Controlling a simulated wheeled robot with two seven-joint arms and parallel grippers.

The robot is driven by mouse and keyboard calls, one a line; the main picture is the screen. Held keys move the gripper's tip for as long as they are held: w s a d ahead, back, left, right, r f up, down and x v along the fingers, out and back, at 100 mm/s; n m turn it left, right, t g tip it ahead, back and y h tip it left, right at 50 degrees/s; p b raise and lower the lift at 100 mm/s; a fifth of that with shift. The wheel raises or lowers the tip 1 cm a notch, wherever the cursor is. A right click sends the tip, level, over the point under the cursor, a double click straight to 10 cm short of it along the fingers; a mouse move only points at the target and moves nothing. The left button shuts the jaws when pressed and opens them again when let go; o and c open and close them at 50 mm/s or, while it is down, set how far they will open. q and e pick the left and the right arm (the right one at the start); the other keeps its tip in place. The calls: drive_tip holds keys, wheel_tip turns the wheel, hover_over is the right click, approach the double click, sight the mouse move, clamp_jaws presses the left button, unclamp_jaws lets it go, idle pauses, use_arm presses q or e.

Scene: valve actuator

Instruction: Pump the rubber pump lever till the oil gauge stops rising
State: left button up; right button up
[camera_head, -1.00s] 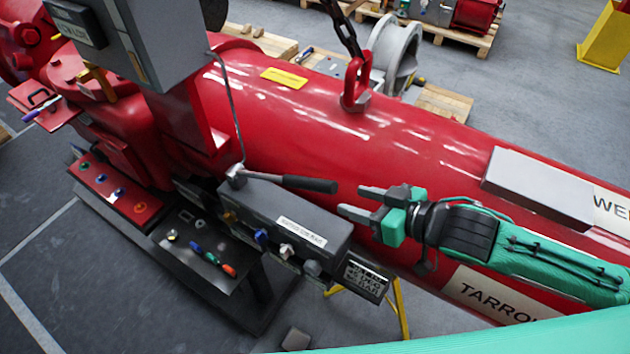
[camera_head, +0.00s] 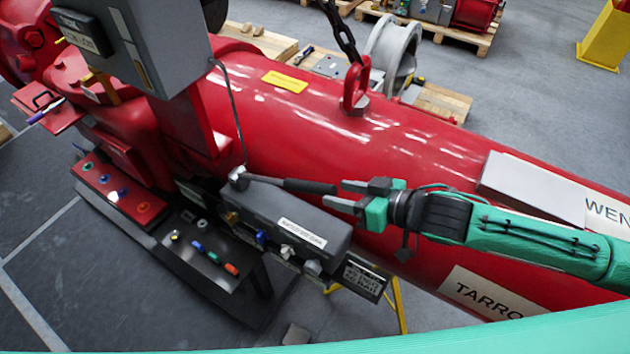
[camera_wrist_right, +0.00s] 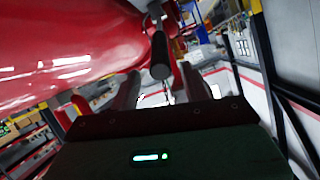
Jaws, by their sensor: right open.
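The pump lever (camera_head: 290,184) has a black rubber grip on a metal rod and sticks out to the right from the top of a dark grey pump box (camera_head: 285,220). My right gripper (camera_head: 338,194) is open, its two fingers pointing left at the free end of the lever. In the right wrist view, the lever's grip (camera_wrist_right: 159,55) shows ahead of and between the two fingers (camera_wrist_right: 150,88). I cannot tell whether the grip's tip is inside the jaws. My left gripper is not in view. I cannot make out an oil gauge.
A large red cylinder (camera_head: 430,150) lies behind the lever and arm. A grey cabinet (camera_head: 160,45) stands above the left. A small sign (camera_head: 365,278) hangs at the pump box's right end. A chain with red shackle (camera_head: 355,90) rises behind.

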sight(315, 188)
drive_tip(key=p+x, duration=0.2)
drive_tip(key=x, duration=0.4)
drive_tip(key=shift+r, duration=0.15)
drive_tip(key=shift+p+x, duration=0.35)
drive_tip(key=shift+x, duration=0.4)
clamp_jaws()
